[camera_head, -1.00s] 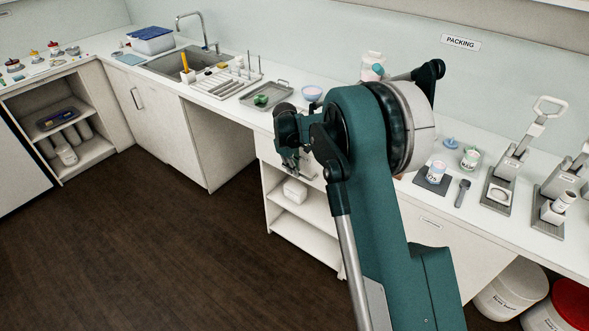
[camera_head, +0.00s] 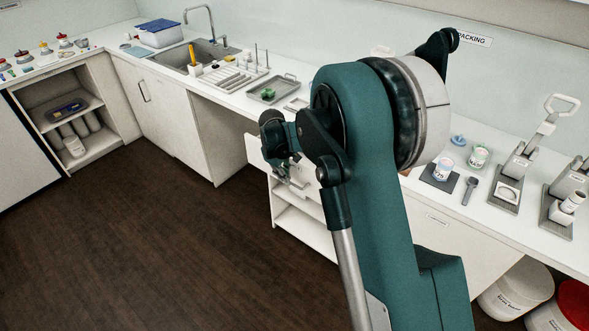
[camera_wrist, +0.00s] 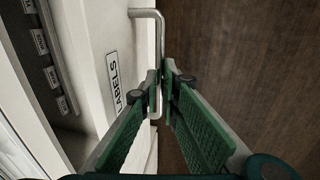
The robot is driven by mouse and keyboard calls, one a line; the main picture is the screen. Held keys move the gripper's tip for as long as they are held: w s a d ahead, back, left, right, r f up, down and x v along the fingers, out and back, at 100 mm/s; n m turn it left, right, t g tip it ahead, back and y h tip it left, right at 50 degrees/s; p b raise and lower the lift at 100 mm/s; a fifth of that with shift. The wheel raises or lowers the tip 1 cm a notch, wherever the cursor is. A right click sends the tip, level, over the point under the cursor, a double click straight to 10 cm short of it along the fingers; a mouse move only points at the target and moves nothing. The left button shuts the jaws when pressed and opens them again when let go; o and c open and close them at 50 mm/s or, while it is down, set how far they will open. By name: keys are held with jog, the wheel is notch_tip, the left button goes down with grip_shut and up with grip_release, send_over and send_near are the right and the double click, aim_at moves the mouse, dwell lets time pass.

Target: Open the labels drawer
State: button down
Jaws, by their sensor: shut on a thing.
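The labels drawer (camera_wrist: 95,35) has a white front with a LABELS plate (camera_wrist: 115,82) in the wrist view. Its bar handle (camera_wrist: 147,13) stands off the front. My gripper (camera_wrist: 160,78) is shut on this handle, one green-padded finger on each side of the bar. The drawer stands pulled out, and several small labelled items (camera_wrist: 50,77) show inside it. In the head view the pulled-out drawer (camera_head: 312,201) projects from under the counter, with my gripper (camera_head: 288,178) at its front. My arm hides part of it.
Open shelves (camera_head: 300,230) lie below the drawer. The dark floor (camera_head: 170,250) in front is clear. The counter (camera_head: 240,97) above carries a tray (camera_head: 283,82), a drying rack and, at the right, several presses (camera_head: 525,155).

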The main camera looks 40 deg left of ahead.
jog(key=s+b, duration=0.1)
jog(key=s, duration=2.5)
jog(key=shift+s, duration=0.25)
jog(key=c, duration=2.6)
grip_release()
jog(key=shift+o, duration=0.2)
jog(key=shift+r, duration=0.1)
notch_tip(320, 180, up, 12)
jog(key=s, duration=0.2)
jog(key=shift+f, duration=0.2)
jog(key=shift+s, duration=0.1)
